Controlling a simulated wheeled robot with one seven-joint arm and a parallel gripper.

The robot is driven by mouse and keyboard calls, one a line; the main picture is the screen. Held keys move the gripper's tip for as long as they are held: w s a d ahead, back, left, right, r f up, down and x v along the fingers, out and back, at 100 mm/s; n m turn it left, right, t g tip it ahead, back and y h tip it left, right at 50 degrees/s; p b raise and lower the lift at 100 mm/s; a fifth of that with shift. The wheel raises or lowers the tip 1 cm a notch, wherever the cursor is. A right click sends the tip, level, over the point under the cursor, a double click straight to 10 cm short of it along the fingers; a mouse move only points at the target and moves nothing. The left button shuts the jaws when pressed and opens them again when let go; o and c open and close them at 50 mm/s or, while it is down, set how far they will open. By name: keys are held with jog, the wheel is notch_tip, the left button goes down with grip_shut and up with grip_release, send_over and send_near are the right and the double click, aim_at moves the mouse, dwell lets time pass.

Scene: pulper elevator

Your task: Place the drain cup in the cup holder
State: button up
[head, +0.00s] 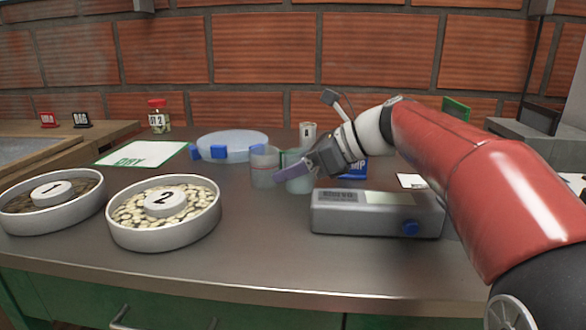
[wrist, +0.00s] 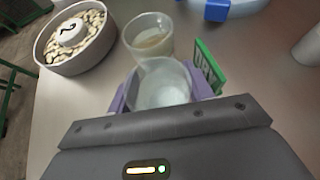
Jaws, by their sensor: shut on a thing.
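My gripper (head: 293,168) is shut on a clear cup (wrist: 160,88), its purple fingers on either side of the wall. In the head view this cup (head: 300,184) is partly hidden behind the finger. No label marks it as the drain cup. A second clear cup (head: 264,165) stands just left of it; in the wrist view this cup (wrist: 150,36) holds brownish contents and is close to the held one. I cannot clearly pick out the cup holder. Whether the held cup touches the table cannot be told.
A grey box (head: 330,222) with a blue knob is right of the cups. A pale disc (head: 232,146) with blue blocks lies behind. Bean dish 2 (head: 163,240) stands left, with a DRY mat (head: 141,153) behind it. A green sign (wrist: 208,66) is close beside the held cup. The front middle is clear.

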jog(key=shift+f, duration=0.15)
jog(key=o, duration=0.7)
